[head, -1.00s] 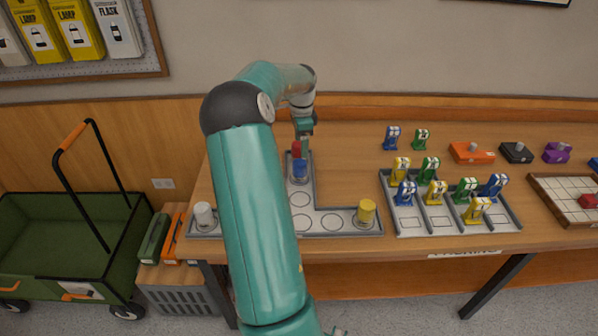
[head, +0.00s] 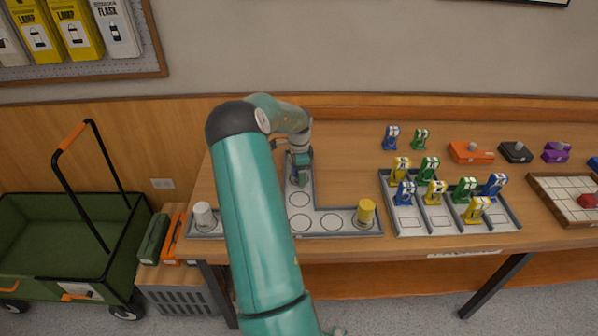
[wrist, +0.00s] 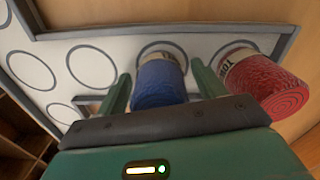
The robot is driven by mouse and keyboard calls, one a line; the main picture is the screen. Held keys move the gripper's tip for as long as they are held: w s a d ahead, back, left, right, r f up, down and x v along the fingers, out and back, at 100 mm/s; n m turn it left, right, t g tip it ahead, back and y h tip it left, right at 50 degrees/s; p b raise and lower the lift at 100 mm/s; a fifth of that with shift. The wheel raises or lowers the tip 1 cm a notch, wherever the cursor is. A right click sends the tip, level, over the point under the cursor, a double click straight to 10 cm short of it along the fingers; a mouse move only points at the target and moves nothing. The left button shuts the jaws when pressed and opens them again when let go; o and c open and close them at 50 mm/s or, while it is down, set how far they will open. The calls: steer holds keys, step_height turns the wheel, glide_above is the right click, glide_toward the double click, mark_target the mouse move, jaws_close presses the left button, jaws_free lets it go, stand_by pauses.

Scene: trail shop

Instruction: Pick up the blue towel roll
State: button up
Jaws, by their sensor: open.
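The blue towel roll (wrist: 160,84) stands on a ringed spot of the grey tray (wrist: 105,105), between the two open fingers of my gripper (wrist: 160,92) in the wrist view. Gaps show between the roll and the fingers. The red towel roll (wrist: 268,88) stands just right of it, outside the right finger. In the head view, my gripper (head: 301,180) is low over the tray's back arm, and my wrist and gripper hide most of the blue and red rolls.
A white roll (head: 204,215) stands at the tray's left end and a yellow roll (head: 366,212) at its right end. Several printed circles between them are empty. A green cart (head: 60,240) is left of the table.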

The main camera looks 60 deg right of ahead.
steer(key=c, duration=1.1)
steer(key=shift+r, duration=0.1)
